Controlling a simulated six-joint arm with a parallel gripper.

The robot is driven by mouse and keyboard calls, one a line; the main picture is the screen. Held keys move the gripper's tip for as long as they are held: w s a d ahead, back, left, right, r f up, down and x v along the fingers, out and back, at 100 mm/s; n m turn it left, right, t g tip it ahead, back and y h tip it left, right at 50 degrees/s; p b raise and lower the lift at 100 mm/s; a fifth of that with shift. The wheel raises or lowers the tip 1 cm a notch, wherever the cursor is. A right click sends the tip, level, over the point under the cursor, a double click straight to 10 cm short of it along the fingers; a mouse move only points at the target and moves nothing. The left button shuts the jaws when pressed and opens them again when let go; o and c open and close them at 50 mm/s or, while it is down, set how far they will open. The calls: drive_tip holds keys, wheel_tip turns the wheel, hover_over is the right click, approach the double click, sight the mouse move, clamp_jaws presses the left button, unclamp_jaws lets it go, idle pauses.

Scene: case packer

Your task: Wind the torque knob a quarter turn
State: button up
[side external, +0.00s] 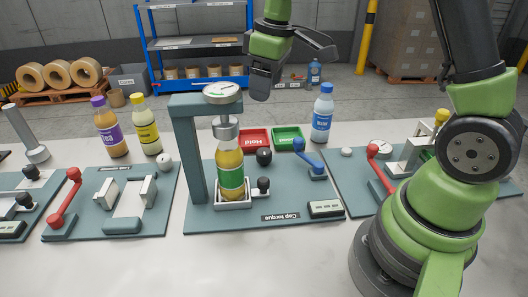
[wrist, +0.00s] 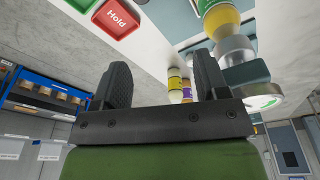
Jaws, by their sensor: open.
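The cap torque station (side external: 215,213) is a teal plate near the middle of the table. A round black knob (side external: 263,156) stands on it, right of the bottle; I cannot tell for certain that it is the torque knob. A second black knob (side external: 263,184) sits at the clamp beside the bottle. A yellow-green bottle (side external: 230,175) stands upright under a metal chuck (side external: 225,129), with a round dial (side external: 222,93) on top. My gripper (side external: 297,72) is open and empty, high above and behind the station, right of the dial. Its two fingers (wrist: 160,85) show apart in the wrist view.
A post and arm (side external: 187,150) rise at the station's left. A blue lever (side external: 310,160) stands at its right. A red Hold tray (side external: 254,137), a green tray (side external: 287,137) and a blue water bottle (side external: 322,115) are behind. Other stations lie on both sides.

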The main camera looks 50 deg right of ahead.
sight(264, 151)
drive_tip(key=w+d+f+n, duration=0.1)
drive_tip(key=f, duration=0.2)
drive_tip(key=w+d+f+n+g, duration=0.1)
drive_tip(key=f, duration=0.2)
drive_tip(key=w+d+f+n+g, duration=0.1)
drive_tip(key=f, duration=0.3)
drive_tip(key=shift+d+f, duration=0.1)
wheel_tip(264, 151, down, 10)
drive_tip(key=shift+r, duration=0.1)
drive_tip(key=c, duration=0.9)
